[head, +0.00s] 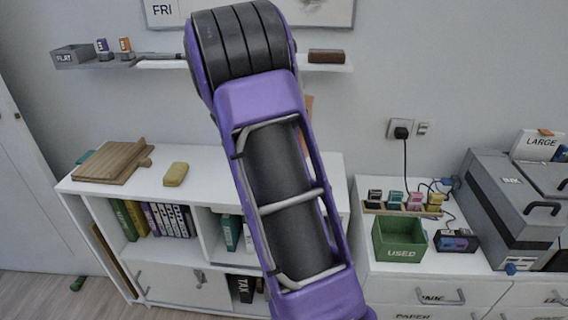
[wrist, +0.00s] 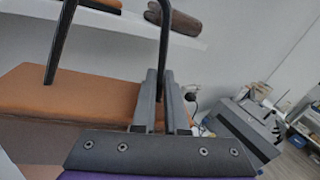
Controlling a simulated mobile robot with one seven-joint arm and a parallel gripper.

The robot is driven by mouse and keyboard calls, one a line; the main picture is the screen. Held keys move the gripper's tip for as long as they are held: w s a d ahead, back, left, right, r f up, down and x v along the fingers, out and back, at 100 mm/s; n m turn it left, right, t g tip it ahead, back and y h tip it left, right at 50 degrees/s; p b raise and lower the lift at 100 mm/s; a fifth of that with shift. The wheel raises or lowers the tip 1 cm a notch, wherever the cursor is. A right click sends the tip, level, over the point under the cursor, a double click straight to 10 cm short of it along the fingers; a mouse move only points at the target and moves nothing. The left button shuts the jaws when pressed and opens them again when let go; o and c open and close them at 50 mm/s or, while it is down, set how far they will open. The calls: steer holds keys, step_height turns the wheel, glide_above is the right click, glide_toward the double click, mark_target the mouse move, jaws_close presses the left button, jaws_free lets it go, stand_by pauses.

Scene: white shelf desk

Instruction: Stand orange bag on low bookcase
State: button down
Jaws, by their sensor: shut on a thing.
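The orange bag (wrist: 75,95) fills the left of the wrist view, with thin dark handle bars rising above its top. My gripper (wrist: 163,88) is shut on it, at a dark upright handle bar. In the head view my purple arm hides the gripper and most of the bag; only a sliver of orange (head: 307,108) shows beside the arm. The low bookcase (head: 215,172) is white and stands against the wall, partly behind my arm. How the bag's base sits relative to its top is hidden.
A wooden board stack (head: 110,162) and a yellow block (head: 175,174) lie on the bookcase's left top. A wall shelf (head: 155,62) hangs above, with a brown block (head: 326,56) on it. Right stands a desk with a green bin (head: 398,243) and a grey printer (head: 510,205).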

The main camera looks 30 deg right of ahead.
step_height(320, 180, down, 9)
steer(key=shift+f, duration=0.2)
stand_by(0.3)
steer(key=shift+f, duration=0.1)
steer(key=c, duration=0.9)
jaws_free()
steer(key=shift+c, duration=0.2)
steer(key=b+v, duration=0.1)
steer(key=v, duration=1.1)
